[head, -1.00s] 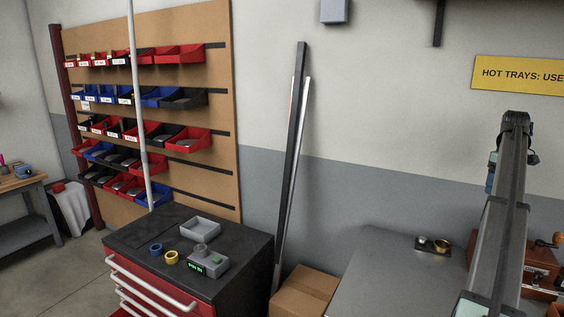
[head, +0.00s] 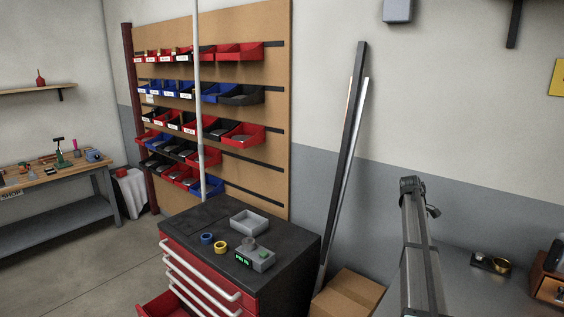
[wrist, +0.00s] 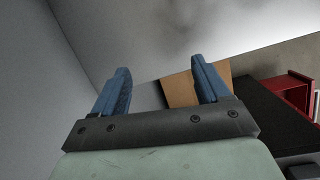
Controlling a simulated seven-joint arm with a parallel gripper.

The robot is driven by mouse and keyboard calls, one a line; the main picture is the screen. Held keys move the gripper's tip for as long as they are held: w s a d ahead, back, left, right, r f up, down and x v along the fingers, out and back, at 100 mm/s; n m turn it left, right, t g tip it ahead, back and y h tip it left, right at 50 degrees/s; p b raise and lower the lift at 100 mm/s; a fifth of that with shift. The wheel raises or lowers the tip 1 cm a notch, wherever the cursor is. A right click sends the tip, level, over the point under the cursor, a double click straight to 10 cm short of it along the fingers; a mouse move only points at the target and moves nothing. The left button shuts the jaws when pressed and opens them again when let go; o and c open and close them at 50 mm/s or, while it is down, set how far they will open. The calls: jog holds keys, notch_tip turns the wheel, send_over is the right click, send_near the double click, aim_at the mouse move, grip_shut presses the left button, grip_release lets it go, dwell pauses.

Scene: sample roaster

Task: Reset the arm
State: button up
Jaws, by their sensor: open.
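My gripper (wrist: 160,76) shows in the wrist view with its two blue fingers wide apart. It is open, with nothing held between the fingers. Past the fingers are a grey wall and a brown cardboard surface, with a dark surface and a red part at the right. In the head view my arm (head: 415,245) rises at the lower right, in front of a grey bench top (head: 460,290). The fingers cannot be made out in that view.
A red drawer cabinet (head: 240,293) with a dark top holds a grey tray (head: 249,222), a small scale (head: 256,259), and blue and yellow rings. A lower drawer sticks out. A cardboard box (head: 346,297) and leaning bars (head: 343,170) stand between cabinet and bench.

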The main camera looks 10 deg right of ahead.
jog(key=a+f+n, duration=0.2)
jog(key=a+f, duration=1.2)
jog(key=a, duration=0.1)
jog(key=s+a+f+m, duration=0.1)
jog(key=s+a+f, duration=0.35)
jog(key=f, duration=0.25)
jog(key=s+a+f+g, duration=0.1)
jog(key=s+a+f, duration=0.3)
jog(key=s+f, duration=0.15)
jog(key=s+a+f+m, duration=0.1)
jog(key=s+a+f, duration=0.35)
jog(key=f, duration=0.25)
jog(key=s+a+f+m+g+y, duration=0.15)
jog(key=s+a+f, duration=0.35)
jog(key=s, duration=0.5)
jog(key=s+a+f+m, duration=0.2)
jog(key=s+a+f, duration=0.1)
jog(key=s+f, duration=0.55)
jog(key=s+a+f+m+g, duration=0.1)
jog(key=s+a, duration=0.2)
jog(key=s, duration=0.8)
jog(key=s+a+f+m+g+y, duration=0.1)
jog(key=s+a+m, duration=0.1)
jog(key=s, duration=1)
jog(key=shift+a, duration=0.6)
